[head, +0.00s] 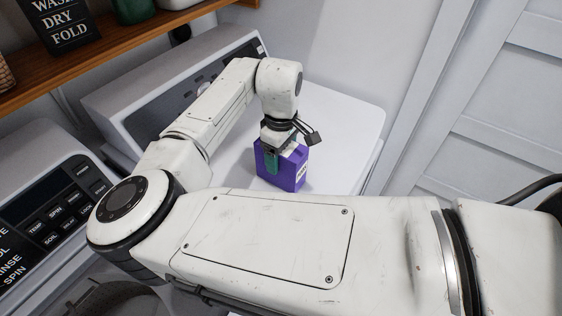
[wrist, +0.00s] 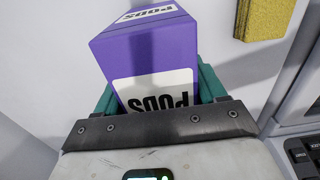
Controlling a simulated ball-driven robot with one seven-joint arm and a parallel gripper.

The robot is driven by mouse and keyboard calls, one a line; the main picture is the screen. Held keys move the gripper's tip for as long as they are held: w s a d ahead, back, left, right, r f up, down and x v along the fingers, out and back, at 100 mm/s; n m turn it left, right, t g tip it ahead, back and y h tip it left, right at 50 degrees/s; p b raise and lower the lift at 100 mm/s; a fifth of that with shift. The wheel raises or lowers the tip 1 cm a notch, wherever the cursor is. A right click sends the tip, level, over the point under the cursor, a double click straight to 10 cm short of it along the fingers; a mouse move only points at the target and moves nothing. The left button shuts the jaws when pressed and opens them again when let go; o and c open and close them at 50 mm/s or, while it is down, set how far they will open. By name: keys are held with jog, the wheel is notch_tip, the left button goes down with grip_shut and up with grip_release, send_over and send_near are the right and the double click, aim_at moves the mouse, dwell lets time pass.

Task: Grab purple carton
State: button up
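The purple carton (head: 284,172) stands on the white top of the far machine in the head view. In the wrist view the carton (wrist: 150,55) shows purple faces and white labels reading "PODS". My gripper (head: 279,152) is lowered onto the carton from above. Its teal fingers are on opposite sides of the carton. In the wrist view my gripper (wrist: 160,92) shows no clear gap between the fingers and the carton. The fingertips are partly hidden, so I cannot tell whether they press on it.
The white machine top (head: 345,125) is clear to the right of the carton. A wooden shelf (head: 110,48) with a dark sign and a green container is at upper left. A control panel (head: 55,205) is at left. A yellow item (wrist: 265,18) shows in the wrist view.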

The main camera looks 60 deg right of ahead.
jog(key=c, duration=0.8)
jog(key=shift+c, duration=0.2)
jog(key=shift+r, duration=0.2)
